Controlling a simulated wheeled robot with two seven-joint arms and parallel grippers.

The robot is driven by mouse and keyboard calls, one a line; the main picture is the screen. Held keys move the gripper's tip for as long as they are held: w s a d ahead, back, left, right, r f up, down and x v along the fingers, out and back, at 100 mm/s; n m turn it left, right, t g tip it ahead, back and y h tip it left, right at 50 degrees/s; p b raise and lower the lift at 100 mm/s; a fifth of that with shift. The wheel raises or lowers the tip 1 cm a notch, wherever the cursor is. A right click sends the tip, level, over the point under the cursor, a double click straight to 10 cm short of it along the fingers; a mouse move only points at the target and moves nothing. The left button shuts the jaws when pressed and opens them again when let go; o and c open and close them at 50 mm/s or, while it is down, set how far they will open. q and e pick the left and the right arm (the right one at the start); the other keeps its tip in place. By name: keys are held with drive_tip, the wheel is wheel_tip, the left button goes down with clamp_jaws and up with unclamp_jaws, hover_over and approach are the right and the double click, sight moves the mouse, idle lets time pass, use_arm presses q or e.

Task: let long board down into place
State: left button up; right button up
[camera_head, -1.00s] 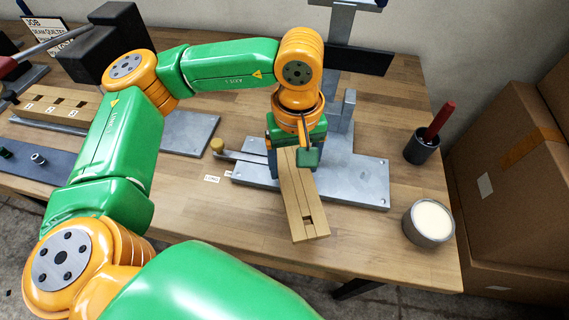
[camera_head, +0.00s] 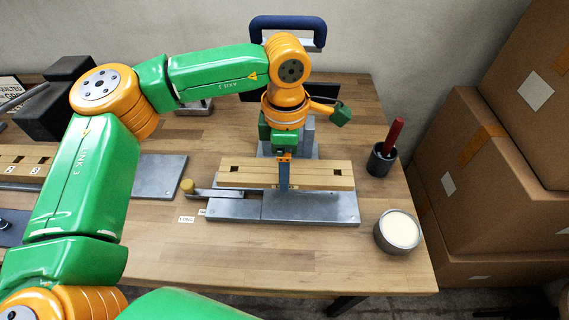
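The far finger is hidden. I cannot tell whether the board touches the plate or is just above it. A brass-knobbed lever (camera_head: 187,186) lies at the fixture's left end. My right gripper is not in view.
A tin of cream-coloured stuff (camera_head: 398,231) and a dark cup with a red-handled tool (camera_head: 382,160) stand at the right. A "LONG" label (camera_head: 187,219) lies in front. Another slotted wooden piece (camera_head: 20,162) is at the left. The bench front (camera_head: 250,260) is clear. Cartons (camera_head: 470,200) stand beyond.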

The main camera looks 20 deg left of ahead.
sight(285, 196)
use_arm(q)
drive_tip(key=shift+f+b, duration=3.05)
drive_tip(key=shift+f, duration=0.45)
drive_tip(key=o, duration=1.5)
drive_tip(key=shift+c, duration=0.2)
drive_tip(key=shift+r, duration=0.15)
wheel_tip(285, 196, up, 7)
drive_tip(key=shift+f, duration=0.1)
